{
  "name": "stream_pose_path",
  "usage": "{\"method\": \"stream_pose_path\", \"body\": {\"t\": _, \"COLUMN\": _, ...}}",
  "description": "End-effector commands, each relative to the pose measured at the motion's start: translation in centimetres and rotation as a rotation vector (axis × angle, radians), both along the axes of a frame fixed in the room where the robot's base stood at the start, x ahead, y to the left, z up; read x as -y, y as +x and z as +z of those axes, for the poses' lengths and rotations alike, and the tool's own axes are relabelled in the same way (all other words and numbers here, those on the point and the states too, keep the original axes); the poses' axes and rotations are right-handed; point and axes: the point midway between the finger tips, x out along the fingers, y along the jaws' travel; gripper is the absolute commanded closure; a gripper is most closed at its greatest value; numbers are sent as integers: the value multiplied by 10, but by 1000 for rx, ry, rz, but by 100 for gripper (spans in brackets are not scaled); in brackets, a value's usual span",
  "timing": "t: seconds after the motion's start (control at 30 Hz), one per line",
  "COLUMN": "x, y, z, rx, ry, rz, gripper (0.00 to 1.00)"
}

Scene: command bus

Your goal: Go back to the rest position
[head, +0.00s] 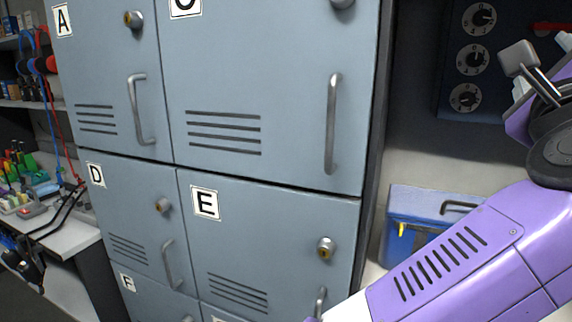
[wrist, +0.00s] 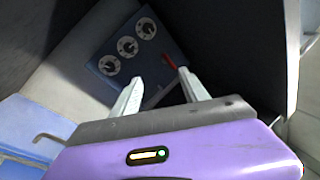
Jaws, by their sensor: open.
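My gripper (wrist: 160,92) shows in the wrist view with its two pale fingers apart and nothing between them. Beyond the fingertips is a dark blue panel (wrist: 100,50) with three round dials and a red lever (wrist: 170,62).
Grey-blue lockers, including door E (head: 270,240), fill the middle, with handles sticking out. A blue box (head: 402,212) sits in the recess beside my arm. At the left is a workbench (head: 65,238) with tools, below shelves with cables.

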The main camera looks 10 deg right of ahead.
Motion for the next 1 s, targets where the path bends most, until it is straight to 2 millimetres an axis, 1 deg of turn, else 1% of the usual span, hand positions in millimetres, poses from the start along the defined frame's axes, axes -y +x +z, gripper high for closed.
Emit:
{"method": "stream_pose_path", "body": {"t": 0.17, "x": -18, "y": -7, "z": 16, "rx": -65, "ry": -258, "rz": -110, "gripper": 48}}
{"method": "stream_pose_path", "body": {"t": 0.27, "x": -35, "y": -10, "z": 21, "rx": -109, "ry": -428, "rz": -180, "gripper": 48}}
{"method": "stream_pose_path", "body": {"t": 0.37, "x": -57, "y": -11, "z": 20, "rx": -157, "ry": -612, "rz": -250, "gripper": 48}}
{"method": "stream_pose_path", "body": {"t": 0.47, "x": -80, "y": -10, "z": 13, "rx": -202, "ry": -783, "rz": -310, "gripper": 48}}
{"method": "stream_pose_path", "body": {"t": 0.57, "x": -103, "y": -9, "z": 0, "rx": -243, "ry": -941, "rz": -358, "gripper": 48}}
{"method": "stream_pose_path", "body": {"t": 0.67, "x": -124, "y": -8, "z": -19, "rx": -280, "ry": -1087, "rz": -393, "gripper": 48}}
{"method": "stream_pose_path", "body": {"t": 0.77, "x": -144, "y": -7, "z": -43, "rx": -315, "ry": -1222, "rz": -418, "gripper": 48}}
{"method": "stream_pose_path", "body": {"t": 0.97, "x": -176, "y": -12, "z": -102, "rx": -379, "ry": -1457, "rz": -431, "gripper": 48}}
{"method": "stream_pose_path", "body": {"t": 1.0, "x": -181, "y": -14, "z": -115, "rx": -393, "ry": -1500, "rz": -428, "gripper": 48}}
